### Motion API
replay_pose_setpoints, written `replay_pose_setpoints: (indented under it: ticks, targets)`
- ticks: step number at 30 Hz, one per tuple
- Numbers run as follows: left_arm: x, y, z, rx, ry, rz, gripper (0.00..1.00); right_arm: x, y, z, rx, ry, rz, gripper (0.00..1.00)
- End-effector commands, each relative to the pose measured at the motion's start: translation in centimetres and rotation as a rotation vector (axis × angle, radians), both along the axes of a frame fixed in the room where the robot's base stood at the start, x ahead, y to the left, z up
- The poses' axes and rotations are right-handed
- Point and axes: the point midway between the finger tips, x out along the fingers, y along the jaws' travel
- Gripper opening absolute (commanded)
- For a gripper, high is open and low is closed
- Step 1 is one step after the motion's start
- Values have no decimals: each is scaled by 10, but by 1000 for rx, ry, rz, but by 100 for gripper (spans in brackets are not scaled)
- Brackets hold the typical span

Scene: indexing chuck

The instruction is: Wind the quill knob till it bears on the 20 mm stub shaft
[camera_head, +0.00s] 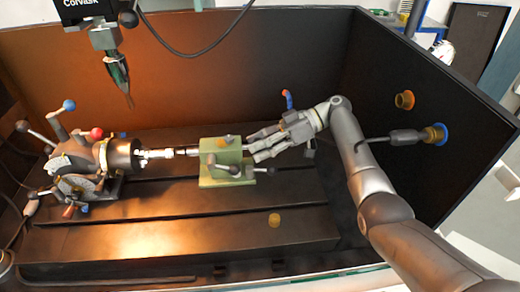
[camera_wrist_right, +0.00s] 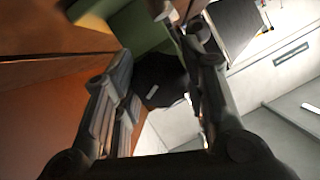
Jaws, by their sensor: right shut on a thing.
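The stub shaft (camera_head: 156,154) is a short bright metal bar that sticks out to the right from the dark chuck (camera_head: 122,155) of the indexing head. The green tailstock (camera_head: 222,160) stands to its right, its thin quill (camera_head: 187,150) pointing at the shaft. I cannot tell whether quill and shaft touch. My right gripper (camera_head: 262,145) is at the tailstock's right end, its fingers around the quill knob. The head view hides the knob. In the right wrist view the dark knob (camera_wrist_right: 158,80) with a pale mark sits between the fingers. My left gripper is out of view.
A pointed tool on a machine head (camera_head: 104,40) hangs above the back left. Dark enclosure walls (camera_head: 290,60) stand behind and right. A clamp lever (camera_head: 226,170) is on the tailstock's front.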

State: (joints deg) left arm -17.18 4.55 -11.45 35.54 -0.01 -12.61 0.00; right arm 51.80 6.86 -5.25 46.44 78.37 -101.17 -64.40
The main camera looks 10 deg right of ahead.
Motion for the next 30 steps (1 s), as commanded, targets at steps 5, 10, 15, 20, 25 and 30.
replay_pose_setpoints:
  ticks: [5, 10, 15, 20, 25, 30]
  targets:
    - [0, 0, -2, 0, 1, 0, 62, 0, 0, 0, -1, 17, -1, 16]
    - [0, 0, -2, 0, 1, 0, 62, 0, 0, 0, 1, 18, -1, 16]
    - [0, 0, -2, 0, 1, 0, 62, 0, 0, 0, 0, 17, -2, 42]
    - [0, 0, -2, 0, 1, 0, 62, 0, 0, 0, 1, 17, -1, 62]
    - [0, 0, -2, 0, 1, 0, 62, 0, 0, 0, 1, 17, -1, 62]
    - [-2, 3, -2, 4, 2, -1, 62, 1, -2, 1, -1, 17, -1, 62]
